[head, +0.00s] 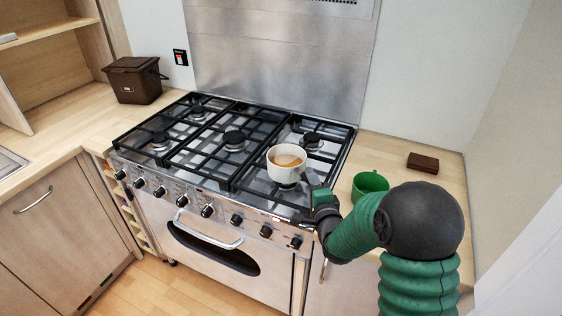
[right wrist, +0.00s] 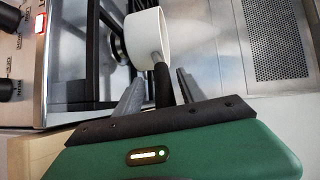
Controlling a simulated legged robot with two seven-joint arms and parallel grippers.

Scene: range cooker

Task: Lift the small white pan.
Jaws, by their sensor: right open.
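The small white pan (head: 286,174) stands on the front right burner of the range cooker, with a brownish inside. In the right wrist view the pan (right wrist: 147,38) is at the top middle, its dark handle (right wrist: 162,88) pointing toward my gripper. My right gripper (head: 309,180) is at the handle side of the pan. In the right wrist view its two grey fingers (right wrist: 157,92) are apart, one on each side of the handle, with gaps visible. My left gripper is not in view.
The cooker's black grates (head: 190,148) lie around the pan, with knobs (head: 207,211) along the front. A green mug (head: 369,182) stands on the right counter near my right arm. A brown block (head: 423,163) lies behind it. A brown bin (head: 134,80) stands at the back left.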

